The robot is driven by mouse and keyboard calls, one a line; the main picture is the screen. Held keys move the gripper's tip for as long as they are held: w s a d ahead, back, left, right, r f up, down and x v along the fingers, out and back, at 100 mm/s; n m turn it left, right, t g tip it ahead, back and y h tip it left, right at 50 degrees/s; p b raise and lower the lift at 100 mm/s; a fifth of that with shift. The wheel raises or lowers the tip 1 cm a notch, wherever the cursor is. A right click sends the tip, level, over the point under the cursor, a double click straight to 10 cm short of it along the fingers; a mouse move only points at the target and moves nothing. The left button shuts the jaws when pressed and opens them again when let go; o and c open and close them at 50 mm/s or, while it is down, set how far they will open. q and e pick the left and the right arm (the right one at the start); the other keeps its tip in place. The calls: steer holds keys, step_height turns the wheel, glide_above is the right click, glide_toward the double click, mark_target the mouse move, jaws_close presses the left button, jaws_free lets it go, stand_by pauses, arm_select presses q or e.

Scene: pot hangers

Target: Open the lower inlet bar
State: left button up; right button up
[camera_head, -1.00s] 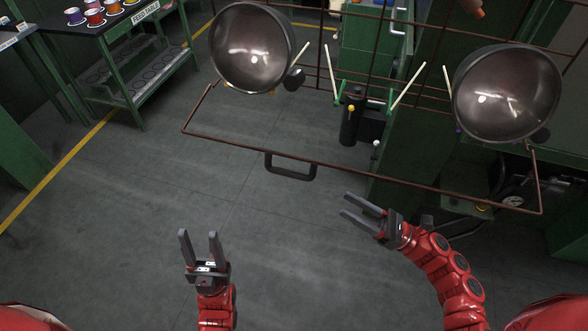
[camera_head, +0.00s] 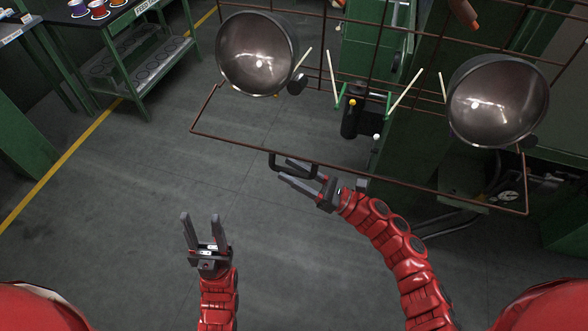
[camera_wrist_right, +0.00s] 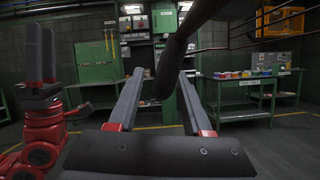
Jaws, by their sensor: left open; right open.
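The lower inlet bar (camera_head: 235,143) is a thin brown rod across the front of the wire frame, with a dark U-shaped handle (camera_head: 271,161) at its middle. My right gripper (camera_head: 286,169) is open at the handle, its fingers pointing left in the head view. In the right wrist view the dark handle (camera_wrist_right: 176,62) crosses diagonally between the two open fingers; whether it touches them I cannot tell. My left gripper (camera_head: 201,217) is open and empty, low over the floor, apart from the bar; it also shows in the right wrist view (camera_wrist_right: 40,55).
Two dark metal pots hang on the frame, one at left (camera_head: 256,53) and one at right (camera_head: 498,100). Green-tipped pegs (camera_head: 338,95) stick out between them. A feed table (camera_head: 125,30) stands at the upper left. The floor around my left gripper is clear.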

jaws_close()
stand_by(1.4)
